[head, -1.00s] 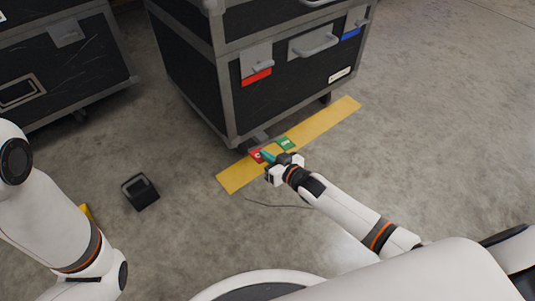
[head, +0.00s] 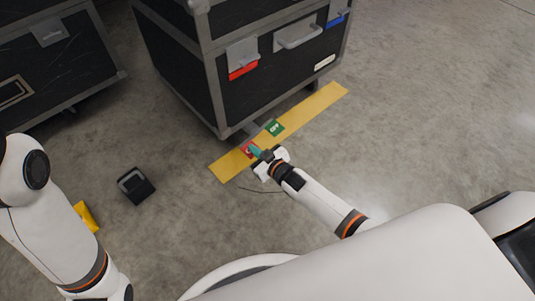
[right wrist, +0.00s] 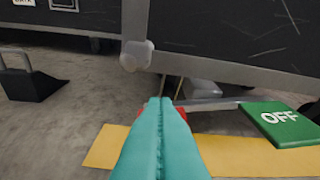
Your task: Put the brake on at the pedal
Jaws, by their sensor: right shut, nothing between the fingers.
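The pedal has a red pad (head: 247,150) and a green pad marked OFF (head: 273,128), low at the near edge of a black wheeled case (head: 270,85). The green pad shows large at the right in the right wrist view (right wrist: 284,123). My right gripper (head: 255,150) is shut and empty, its teal fingertips over or beside the red pad. In the right wrist view, the fingers (right wrist: 161,105) hide most of the red pad (right wrist: 147,114); I cannot tell whether they touch it. My left arm shows at the left, but its gripper is out of view.
A yellow floor strip (head: 310,107) runs under the pedal. A second black case (head: 60,60) stands at the upper left. A small black block (head: 136,187) lies on the floor, and a yellow object (head: 85,215) is partly behind my left arm. The right floor is clear.

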